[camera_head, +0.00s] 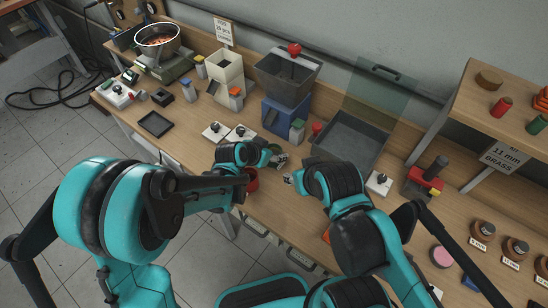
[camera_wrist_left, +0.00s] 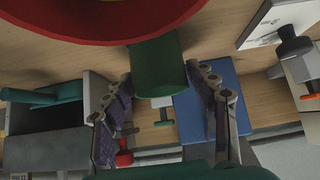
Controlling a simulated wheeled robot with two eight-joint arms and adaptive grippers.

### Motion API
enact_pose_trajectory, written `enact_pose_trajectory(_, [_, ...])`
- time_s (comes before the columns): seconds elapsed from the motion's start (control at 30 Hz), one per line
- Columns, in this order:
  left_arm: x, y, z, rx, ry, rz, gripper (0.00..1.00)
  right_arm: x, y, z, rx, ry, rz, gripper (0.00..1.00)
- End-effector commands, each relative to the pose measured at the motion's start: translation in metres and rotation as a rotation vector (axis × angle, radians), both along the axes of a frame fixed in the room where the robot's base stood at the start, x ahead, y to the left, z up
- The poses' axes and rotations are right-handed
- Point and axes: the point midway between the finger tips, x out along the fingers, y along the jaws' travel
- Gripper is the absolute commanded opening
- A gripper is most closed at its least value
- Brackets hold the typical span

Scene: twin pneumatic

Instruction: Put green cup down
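The green cup (camera_wrist_left: 158,72) shows in the left wrist view as a dark green cylinder between the two fingers of my left gripper (camera_wrist_left: 162,85). In the head view my left gripper (camera_head: 277,157) is low over the bench's front part, and the cup is mostly hidden there. My right gripper (camera_head: 291,178) is just to the right, pointing left; its fingers are too small to read.
A red round object (camera_head: 252,181) is below my left gripper. The wooden shelf (camera_head: 455,95) rises at right.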

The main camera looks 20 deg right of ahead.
Motion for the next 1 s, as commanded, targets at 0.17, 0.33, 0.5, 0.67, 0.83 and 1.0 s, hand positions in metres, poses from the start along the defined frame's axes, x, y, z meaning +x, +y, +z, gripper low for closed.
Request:
enact_pose_trajectory(0.17, [0.000, 0.000, 0.000, 0.000, 0.000, 0.000, 0.15, 0.000, 0.000, 0.000, 0.000, 0.000, 0.000, 0.40])
enact_pose_trajectory(0.33, [0.000, 0.000, 0.000, 0.000, 0.000, 0.000, 0.10, 0.000, 0.000, 0.000, 0.000, 0.000, 0.000, 0.40])
enact_pose_trajectory(0.5, [0.000, 0.000, 0.002, 0.000, 0.000, 0.000, 0.09, 0.000, 0.000, 0.001, 0.000, 0.000, 0.000, 0.40])
enact_pose_trajectory(0.67, [0.002, -0.001, 0.011, 0.000, 0.000, 0.001, 0.09, 0.000, 0.000, 0.008, 0.000, 0.000, 0.000, 0.40])
enact_pose_trajectory(0.83, [0.004, -0.003, 0.026, 0.000, 0.000, 0.004, 0.09, 0.000, 0.000, 0.018, 0.000, 0.000, 0.000, 0.40])
enact_pose_trajectory(1.0, [0.006, -0.005, 0.039, 0.001, 0.001, 0.007, 0.09, 0.000, 0.000, 0.027, 0.000, 0.000, 0.000, 0.40])
